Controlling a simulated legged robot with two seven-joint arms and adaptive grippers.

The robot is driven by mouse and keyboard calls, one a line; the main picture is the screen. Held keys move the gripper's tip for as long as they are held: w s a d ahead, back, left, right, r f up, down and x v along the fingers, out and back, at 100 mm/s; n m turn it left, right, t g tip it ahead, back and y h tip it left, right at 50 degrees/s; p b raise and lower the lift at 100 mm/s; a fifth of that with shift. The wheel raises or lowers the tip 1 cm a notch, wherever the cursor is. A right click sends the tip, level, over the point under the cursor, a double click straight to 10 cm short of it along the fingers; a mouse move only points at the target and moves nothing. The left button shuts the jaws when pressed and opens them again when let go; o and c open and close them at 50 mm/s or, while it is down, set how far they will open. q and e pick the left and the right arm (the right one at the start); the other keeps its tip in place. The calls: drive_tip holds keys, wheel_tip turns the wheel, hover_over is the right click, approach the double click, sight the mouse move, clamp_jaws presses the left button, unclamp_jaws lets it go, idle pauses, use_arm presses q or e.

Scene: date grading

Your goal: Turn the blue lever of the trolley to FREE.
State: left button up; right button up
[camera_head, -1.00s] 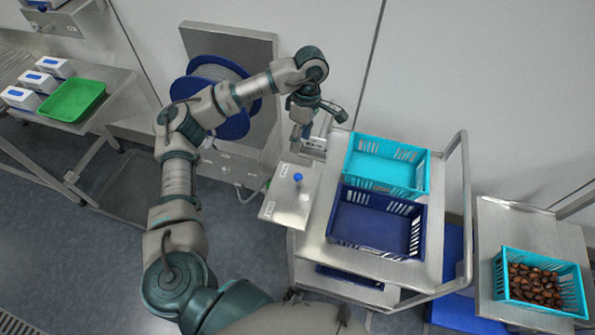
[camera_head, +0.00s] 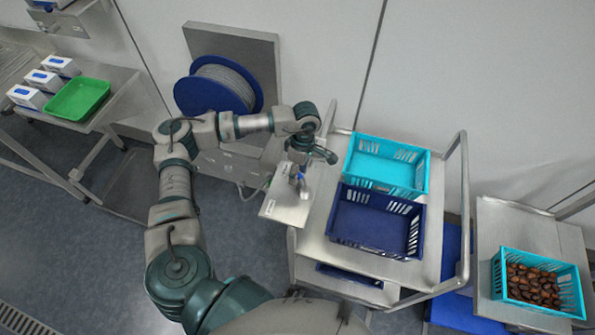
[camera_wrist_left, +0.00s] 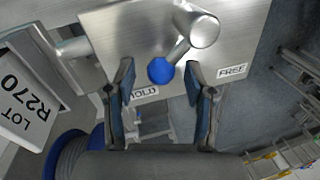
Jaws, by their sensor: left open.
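The trolley's lever shows in the left wrist view as a silver rod (camera_wrist_left: 180,52) with a round blue knob (camera_wrist_left: 160,70). It stands on a bare metal plate (camera_wrist_left: 130,30), which also shows in the head view (camera_head: 280,208). The knob is close to the HOLD label (camera_wrist_left: 144,92) and apart from the FREE label (camera_wrist_left: 232,71). My left gripper (camera_wrist_left: 160,77) is open, with one finger on each side of the knob in the picture. I cannot tell whether either finger touches it. In the head view my left gripper hides most of the lever. My right gripper is not in view.
The trolley carries a turquoise crate (camera_head: 422,172) and a dark blue crate (camera_head: 372,246), right of the plate. A blue cable reel (camera_head: 196,98) is behind my left arm. A crate of dates (camera_head: 572,296) stands far right. A LOT R270 sign (camera_wrist_left: 28,95) shows in the wrist view.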

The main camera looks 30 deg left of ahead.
use_arm(q)
drive_tip(key=shift+d+r, duration=0.1)
drive_tip(key=shift+d, duration=0.2)
drive_tip(key=c, duration=0.7)
clamp_jaws()
drive_tip(key=shift+a, duration=0.2)
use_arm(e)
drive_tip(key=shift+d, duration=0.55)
use_arm(q)
drive_tip(key=shift+a, duration=0.1)
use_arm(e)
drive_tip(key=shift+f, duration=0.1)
